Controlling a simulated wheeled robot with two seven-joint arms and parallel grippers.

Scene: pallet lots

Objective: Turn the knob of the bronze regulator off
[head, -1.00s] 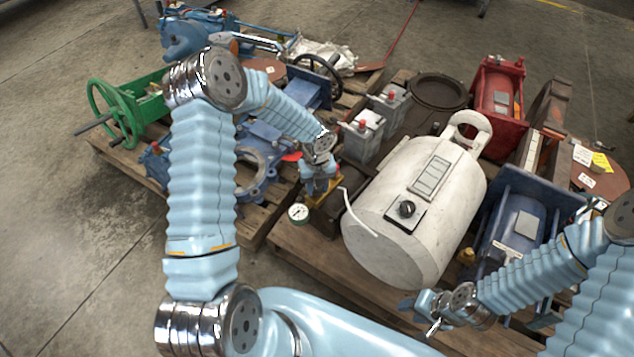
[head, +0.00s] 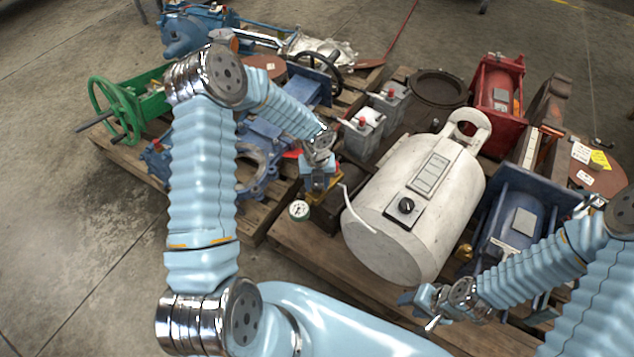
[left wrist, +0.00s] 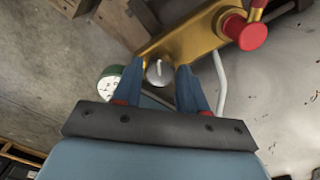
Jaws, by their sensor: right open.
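The bronze regulator (left wrist: 190,38) shows in the left wrist view as a gold body with a red knob (left wrist: 245,31), a white-faced gauge (left wrist: 112,85) with a green rim, and a small silver knob (left wrist: 158,72). In the head view its gauge (head: 299,210) shows beside the white tank, while my left gripper (head: 320,184) hides much of its body. My left gripper (left wrist: 160,70) is open, its blue fingers on either side of the silver knob with gaps visible. My right gripper (head: 422,308) is open and empty, low in front of the tank.
A white tank (head: 400,235) with a black dial stands on the pallet (head: 300,250) right of the regulator. A thin white tube (left wrist: 219,85) runs close to my left fingers. Grey batteries (head: 362,135) and a blue motor (head: 520,225) stand nearby. Floor at left is clear.

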